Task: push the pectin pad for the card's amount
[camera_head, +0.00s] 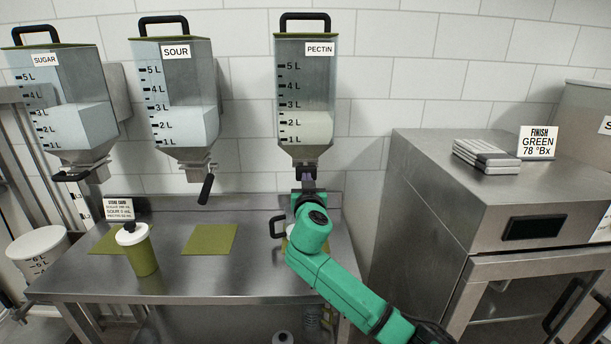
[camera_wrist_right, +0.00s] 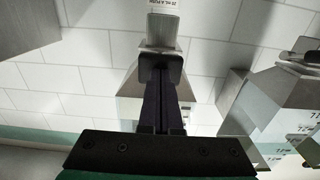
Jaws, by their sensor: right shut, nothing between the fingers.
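The pectin dispenser (camera_head: 305,95) hangs on the wall, with pale contents to about the 2 L mark. Its dark pad (camera_head: 306,171) is under the outlet. My right gripper (camera_head: 307,183) is shut and empty, fingertips up, just under the pad. In the right wrist view its closed fingers (camera_wrist_right: 162,80) reach the dark pad (camera_wrist_right: 160,62); whether they touch or press it I cannot tell. A small label (camera_wrist_right: 163,3) shows above it. The card (camera_head: 119,209) stands on the counter at left; its small print is hard to read. My left gripper is not in view.
Sugar (camera_head: 65,95) and sour (camera_head: 175,100) dispensers hang to the left. A green, white-lidded container (camera_head: 138,250) and green mats (camera_head: 210,239) are on the steel counter (camera_head: 190,281). My arm mostly hides a handled vessel (camera_head: 276,227). A steel cabinet (camera_head: 450,185) stands at right.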

